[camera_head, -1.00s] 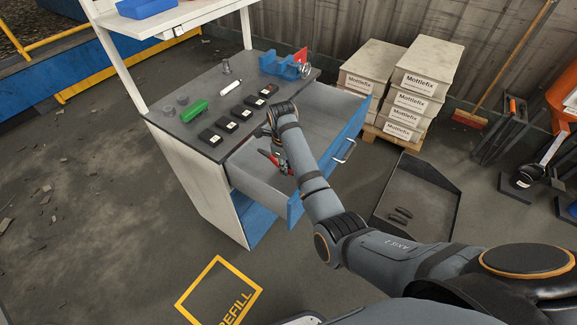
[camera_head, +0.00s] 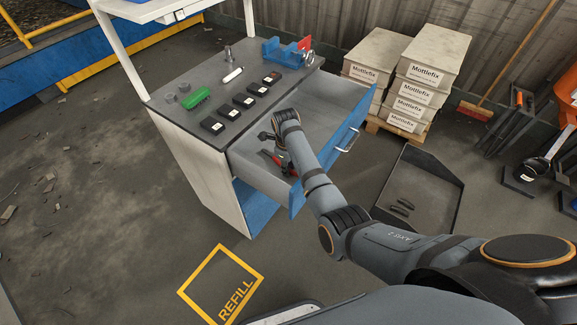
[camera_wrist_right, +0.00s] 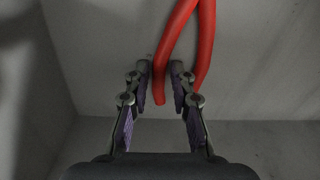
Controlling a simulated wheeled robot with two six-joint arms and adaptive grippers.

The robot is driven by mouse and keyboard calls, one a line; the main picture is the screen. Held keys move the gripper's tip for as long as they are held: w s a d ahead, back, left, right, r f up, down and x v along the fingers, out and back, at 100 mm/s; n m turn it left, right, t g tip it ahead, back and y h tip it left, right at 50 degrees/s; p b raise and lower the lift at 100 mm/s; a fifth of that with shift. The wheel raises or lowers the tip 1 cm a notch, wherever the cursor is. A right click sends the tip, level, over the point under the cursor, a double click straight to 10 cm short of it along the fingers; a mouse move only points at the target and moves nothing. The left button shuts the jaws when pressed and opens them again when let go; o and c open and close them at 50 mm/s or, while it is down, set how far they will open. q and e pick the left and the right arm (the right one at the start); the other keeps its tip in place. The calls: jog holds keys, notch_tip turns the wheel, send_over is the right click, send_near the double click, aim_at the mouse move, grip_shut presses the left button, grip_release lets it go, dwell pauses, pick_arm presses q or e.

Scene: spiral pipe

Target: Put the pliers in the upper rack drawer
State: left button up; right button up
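The pliers (camera_head: 277,162) have red handles and are inside the pulled-out upper drawer (camera_head: 322,103), near its left end. In the right wrist view the red handles (camera_wrist_right: 184,38) cross at the top of the picture, and their jaws are out of sight. My right gripper (camera_head: 272,142) reaches into the drawer above the pliers. In the wrist view the right gripper (camera_wrist_right: 161,78) has its fingers apart, with one handle end between them and a gap on either side. I cannot tell whether the pliers lie flat on the drawer floor. My left gripper is not in view.
The worktop (camera_head: 190,88) carries a green item (camera_head: 197,97), several black boxes (camera_head: 244,101) and a blue vise (camera_head: 285,52). The drawer's blue front (camera_head: 358,120) stands close to my forearm. A black tray (camera_head: 420,190) and stacked Mottlefix boxes (camera_head: 425,70) are at the right.

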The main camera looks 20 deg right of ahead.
jog(key=shift+o, duration=0.6)
notch_tip(320, 180, up, 12)
jog(key=p, duration=0.1)
jog(key=shift+s+a+r, duration=0.15)
jog(key=shift+s+a, duration=0.15)
jog(key=shift+r, duration=0.1)
